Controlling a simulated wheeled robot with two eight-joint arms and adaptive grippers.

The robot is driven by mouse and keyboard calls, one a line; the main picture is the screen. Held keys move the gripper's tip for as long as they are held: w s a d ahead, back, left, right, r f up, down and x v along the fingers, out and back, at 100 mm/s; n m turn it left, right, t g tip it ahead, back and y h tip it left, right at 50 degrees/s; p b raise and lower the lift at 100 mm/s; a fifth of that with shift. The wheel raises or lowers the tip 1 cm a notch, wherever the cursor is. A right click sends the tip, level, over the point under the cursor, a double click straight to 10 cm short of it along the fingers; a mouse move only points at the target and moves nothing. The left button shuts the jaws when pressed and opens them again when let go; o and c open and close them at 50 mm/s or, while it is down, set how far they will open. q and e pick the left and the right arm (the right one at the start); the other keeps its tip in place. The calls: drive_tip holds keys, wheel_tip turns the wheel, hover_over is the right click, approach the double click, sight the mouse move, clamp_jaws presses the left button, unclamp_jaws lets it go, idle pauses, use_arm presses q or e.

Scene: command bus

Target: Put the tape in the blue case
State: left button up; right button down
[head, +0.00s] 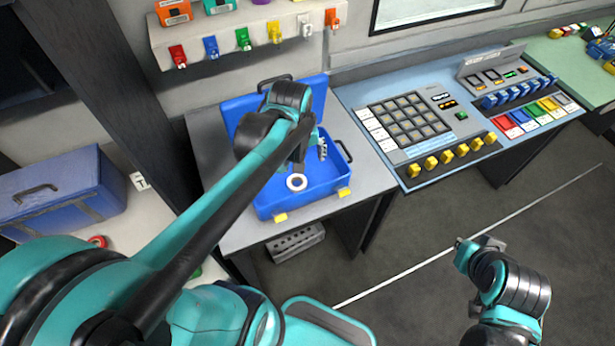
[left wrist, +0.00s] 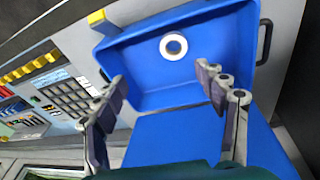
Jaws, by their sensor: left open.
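The tape, a white ring-shaped roll (head: 296,182), lies flat on the floor of the open blue case (head: 300,207). In the left wrist view the tape (left wrist: 173,46) is inside the case (left wrist: 150,102), clear of the walls. My left gripper (head: 318,150) is over the case, partly hidden by its own arm. In the left wrist view its fingers (left wrist: 161,76) are wide apart with nothing between them, and the tape is beyond the tips. My right gripper (head: 467,246) is over the floor at lower right, away from the case; its fingers are too unclear to judge.
The case stands on a grey table (head: 210,150) with its lid raised at the back. A control console (head: 345,97) with buttons and yellow knobs adjoins on the right. A shelf with hanging colored tags (head: 225,35) is above. A closed blue box (head: 60,190) is at left.

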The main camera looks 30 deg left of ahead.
use_arm(q)
drive_tip(key=s+d+r+m+t, duration=0.1)
drive_tip(key=s+d+m+t, duration=0.3)
drive_tip(key=m, duration=0.4)
drive_tip(key=s+d, duration=0.1)
drive_tip(key=s, duration=0.1)
drive_tip(key=shift+s+d+r+t, duration=0.2)
drive_tip(key=shift+s+r+t, duration=0.15)
drive_tip(key=shift+t, duration=0.05)
wheel_tip(320, 180, down, 8)
drive_tip(key=b, duration=0.7)
drive_tip(key=shift+r+b, duration=0.2)
drive_tip(key=shift+b, duration=0.1)
